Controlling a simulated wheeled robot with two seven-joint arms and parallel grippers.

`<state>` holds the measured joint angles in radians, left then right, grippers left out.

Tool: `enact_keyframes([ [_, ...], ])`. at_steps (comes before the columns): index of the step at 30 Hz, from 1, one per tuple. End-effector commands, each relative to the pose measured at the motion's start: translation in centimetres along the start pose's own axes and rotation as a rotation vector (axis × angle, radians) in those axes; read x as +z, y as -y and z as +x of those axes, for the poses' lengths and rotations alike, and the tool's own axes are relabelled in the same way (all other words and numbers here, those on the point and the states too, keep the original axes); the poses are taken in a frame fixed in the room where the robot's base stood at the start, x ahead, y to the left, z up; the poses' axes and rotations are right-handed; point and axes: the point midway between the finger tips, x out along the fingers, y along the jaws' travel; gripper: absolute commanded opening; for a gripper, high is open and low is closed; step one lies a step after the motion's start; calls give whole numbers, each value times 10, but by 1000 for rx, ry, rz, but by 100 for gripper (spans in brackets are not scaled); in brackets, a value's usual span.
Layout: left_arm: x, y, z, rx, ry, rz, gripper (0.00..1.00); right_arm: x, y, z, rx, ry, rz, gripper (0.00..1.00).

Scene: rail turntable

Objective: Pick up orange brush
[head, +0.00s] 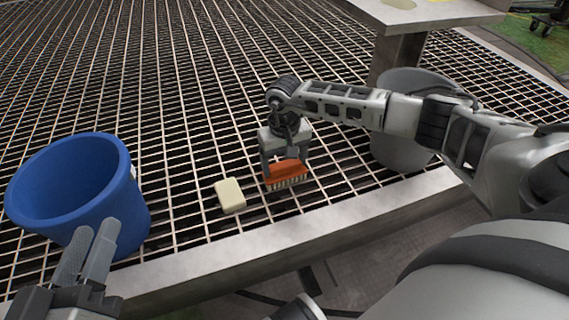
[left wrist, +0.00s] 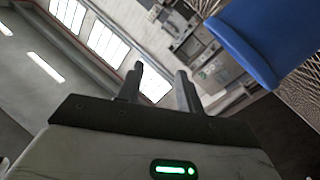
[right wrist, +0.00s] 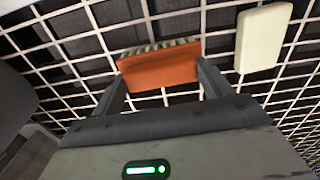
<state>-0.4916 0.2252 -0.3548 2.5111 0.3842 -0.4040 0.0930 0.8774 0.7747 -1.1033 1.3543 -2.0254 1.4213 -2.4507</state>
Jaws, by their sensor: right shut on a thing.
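The orange brush (head: 287,172) has pale bristles and sits on or just above the metal grating, right of the soap-like block. My right gripper (head: 285,163) reaches down over the brush and is shut on it, with a finger at each end. In the right wrist view the brush (right wrist: 160,70) lies between the two fingers, bristles facing away. Whether the bristles touch the grating is hard to tell. My left gripper (head: 90,250) is beside the blue bucket, empty, with its two fingers apart in the left wrist view (left wrist: 158,85).
A cream block (head: 230,195) lies on the grating just left of the brush. A blue bucket (head: 70,190) stands at the left. A grey bucket (head: 405,150) stands at the right, partly behind my right arm. A metal edge (head: 300,235) runs along the front of the grating.

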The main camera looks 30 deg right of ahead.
Motion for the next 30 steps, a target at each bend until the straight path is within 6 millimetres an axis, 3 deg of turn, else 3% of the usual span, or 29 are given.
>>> enact_keyframes([
  [3, 16, -4, -10, -38, 114, -112, 36, -1, -1, -30, 1, -5, -1, 54],
  [11, 20, 6, -12, -105, 194, 37, 36, 53, 9, -90, 2, -3, -5, 54],
  [15, 24, 10, -15, -127, 227, 86, 36, 90, 16, -101, 1, 1, -5, 54],
  [21, 26, 14, -17, -145, 255, 128, 36, 123, 23, -114, 1, 0, -4, 54],
  [30, 29, 16, -18, -153, 267, 145, 36, 138, 26, -119, 1, -1, 0, 54],
])
